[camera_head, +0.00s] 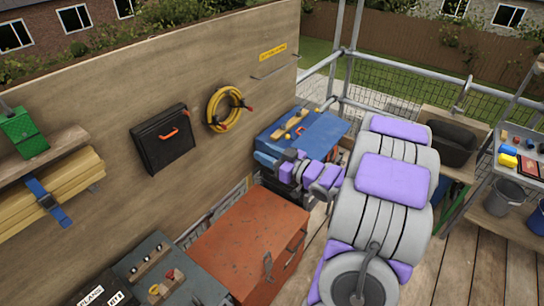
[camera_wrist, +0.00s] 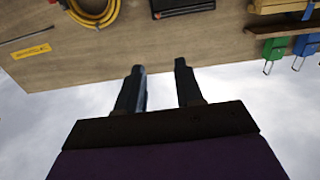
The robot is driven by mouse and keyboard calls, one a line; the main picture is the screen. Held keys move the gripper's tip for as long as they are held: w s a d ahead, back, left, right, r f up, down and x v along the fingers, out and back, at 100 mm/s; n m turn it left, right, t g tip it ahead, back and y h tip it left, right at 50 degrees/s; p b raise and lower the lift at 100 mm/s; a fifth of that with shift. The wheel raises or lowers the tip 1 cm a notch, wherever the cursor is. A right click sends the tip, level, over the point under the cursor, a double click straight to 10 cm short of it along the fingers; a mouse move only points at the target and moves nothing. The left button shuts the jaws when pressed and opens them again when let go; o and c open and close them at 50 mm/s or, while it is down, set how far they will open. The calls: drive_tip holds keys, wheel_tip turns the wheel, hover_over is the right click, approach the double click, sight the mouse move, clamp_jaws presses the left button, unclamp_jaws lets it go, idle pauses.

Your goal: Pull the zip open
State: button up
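A black flat case (camera_head: 163,140) with an orange pull or handle hangs on the wooden wall panel in the head view. I cannot clearly make out the zip's teeth. Part of what looks like the same case (camera_wrist: 182,8) shows at the top edge of the wrist view, which looks upside down. My gripper (camera_wrist: 160,68) has its two dark fingers apart, with nothing between them. It is well short of the case and touches nothing visible. In the head view my arm reaches left, low by the blue box, and the fingertips are hard to make out.
A coiled yellow hose (camera_head: 228,109) hangs right of the case. A blue box (camera_head: 330,128) and a large orange-red chest (camera_head: 250,240) stand below the wall. A shelf (camera_head: 40,150) with timber and a green tool (camera_head: 24,133) is at left. The wall below the case is bare.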

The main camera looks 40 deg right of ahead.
drive_tip(key=shift+v, duration=0.8)
drive_tip(key=w+f+g+h+b, duration=0.3)
drive_tip(key=w+f+g+h, duration=0.1)
drive_tip(key=f, duration=0.1)
drive_tip(key=s+a+f+m+g+h+b, duration=0.3)
drive_tip(key=s+g+h+b, duration=0.1)
drive_tip(key=s+g+b, duration=0.15)
drive_tip(key=s+a+f+g+y+b, duration=0.1)
drive_tip(key=s+a+g, duration=0.3)
drive_tip(key=s+a, duration=0.7)
drive_tip(key=s+a+f+g+y+b, duration=0.2)
drive_tip(key=s+a+f+g+b, duration=0.2)
drive_tip(key=s+a, duration=0.8)
drive_tip(key=s+g, duration=0.1)
drive_tip(key=s, duration=0.4)
drive_tip(key=shift+s+a+f+y+b, duration=0.3)
drive_tip(key=shift+s, duration=0.1)
drive_tip(key=shift+d+g, duration=0.1)
drive_tip(key=shift+g, duration=0.15)
